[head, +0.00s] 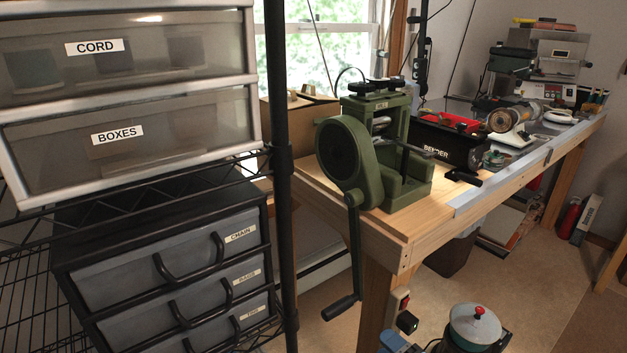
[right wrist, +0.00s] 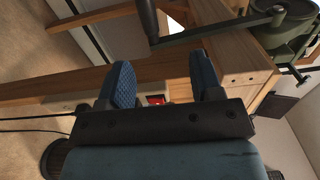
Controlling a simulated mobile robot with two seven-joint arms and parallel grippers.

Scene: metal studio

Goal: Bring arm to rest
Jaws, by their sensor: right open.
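My right gripper (right wrist: 162,82) shows in the right wrist view. Its two blue ridged fingers stand wide apart with nothing between them. Beyond the fingers are the front corner of the wooden workbench (right wrist: 235,52) and a small box with a red switch (right wrist: 156,99), partly hidden by the gripper. I cannot make out my right gripper for sure in the head view; a bluish shape at the bottom edge is too cut off to tell. My left gripper is in neither view.
A green hand-cranked machine (head: 372,150) stands on the workbench (head: 430,222), its crank handle (head: 341,307) hanging past the edge. A black wire shelf with drawers (head: 170,270) stands left. A round lidded thing with a red knob (head: 474,325) is at the bottom.

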